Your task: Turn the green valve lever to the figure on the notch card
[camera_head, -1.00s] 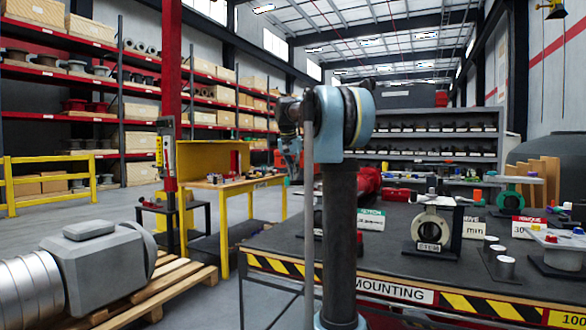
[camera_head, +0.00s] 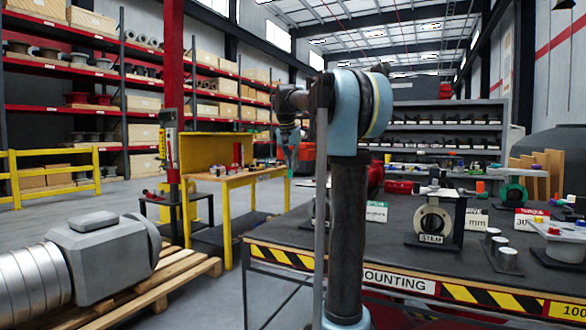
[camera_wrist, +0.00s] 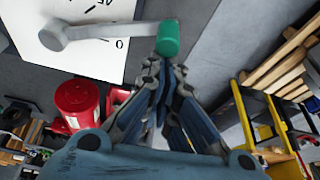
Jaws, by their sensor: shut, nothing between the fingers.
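In the wrist view the green-ended lever (camera_wrist: 168,38) has a grey arm running left to a round pivot (camera_wrist: 52,38) on a white plate (camera_wrist: 98,58). The plate bears black tick marks and a 0 near the lever arm. My gripper (camera_wrist: 163,66) is shut and empty, its fingertips close below the green end; I cannot tell whether they touch it. In the head view my gripper (camera_head: 292,165) hangs left of my arm's column; the lever cannot be made out there. White cards with green (camera_head: 376,212) and red (camera_head: 531,220) headings stand on the dark table. I cannot tell which is the notch card.
A yellow workbench (camera_head: 235,176) stands behind at left. A grey motor-like unit (camera_head: 100,250) lies on a pallet (camera_head: 185,280). Grey floor lies between.

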